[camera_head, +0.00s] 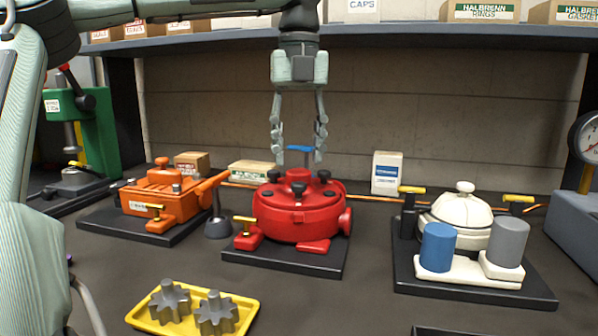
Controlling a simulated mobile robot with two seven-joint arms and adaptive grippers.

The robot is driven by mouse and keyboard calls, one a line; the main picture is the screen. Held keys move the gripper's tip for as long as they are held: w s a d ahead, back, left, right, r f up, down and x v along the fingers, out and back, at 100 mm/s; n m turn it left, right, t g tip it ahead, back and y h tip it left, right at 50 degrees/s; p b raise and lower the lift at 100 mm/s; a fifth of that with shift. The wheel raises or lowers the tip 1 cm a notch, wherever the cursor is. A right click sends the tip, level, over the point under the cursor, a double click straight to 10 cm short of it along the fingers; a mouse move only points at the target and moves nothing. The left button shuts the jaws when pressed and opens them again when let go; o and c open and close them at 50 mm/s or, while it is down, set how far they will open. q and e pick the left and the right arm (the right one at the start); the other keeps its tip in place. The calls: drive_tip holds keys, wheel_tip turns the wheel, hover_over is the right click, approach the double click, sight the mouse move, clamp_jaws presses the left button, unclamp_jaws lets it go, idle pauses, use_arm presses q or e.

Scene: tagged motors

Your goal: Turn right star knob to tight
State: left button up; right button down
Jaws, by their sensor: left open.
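A red round motor housing (300,218) sits on a black base plate in the middle of the bench. Several dark star knobs stand around its top; the right star knob (324,176) is near its right rim, and another star knob (298,188) is at the front. My left gripper (298,145) points down above the housing, fingers spread and empty. Its right fingertip is above and near the right star knob, apart from it. A blue T-handle (299,149) shows between the fingertips; its depth relative to them is unclear. My right gripper is out of view.
An orange unit (165,200) stands left and a cream unit (462,205) with blue and grey cylinders stands right. A yellow tray (143,320) with two grey gears lies in front. A shelf (400,38) with boxes runs above the bench.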

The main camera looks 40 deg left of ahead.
sight(299, 183)
use_arm(q)
drive_tip(key=shift+f, duration=2.3)
clamp_jaws()
